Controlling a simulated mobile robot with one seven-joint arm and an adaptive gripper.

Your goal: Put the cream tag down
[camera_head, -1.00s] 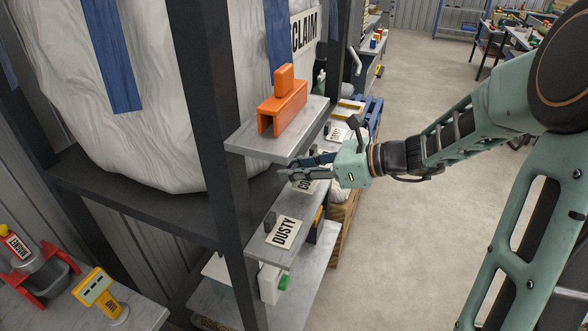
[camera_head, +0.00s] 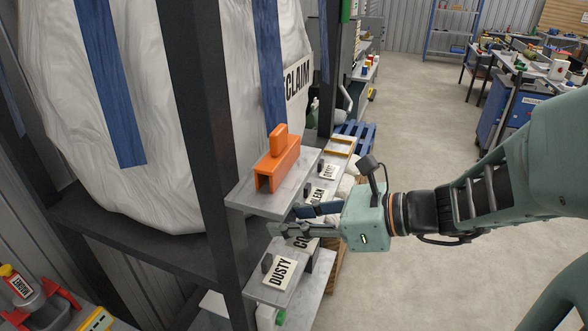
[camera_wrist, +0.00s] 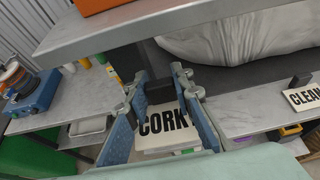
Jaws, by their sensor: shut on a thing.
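The cream tag (camera_wrist: 165,124), lettered CORK, shows between my fingers in the wrist view. In the head view a strip of it (camera_head: 299,243) shows below my fingers, lettered CO, with the rest hidden. My gripper (camera_head: 284,219) is shut on the tag and reaches in from the right, over the lower grey shelf (camera_head: 316,271) and below the upper one. The fingers also show in the wrist view (camera_wrist: 156,88). I cannot tell whether the tag touches the shelf.
An orange block (camera_head: 277,165) stands on the upper grey shelf (camera_head: 247,201), close above my fingers. Tags lettered DUSTY (camera_head: 279,272) and CLEAN (camera_wrist: 304,95) lie on either side along the lower shelf. A dark upright post (camera_head: 210,120) stands left.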

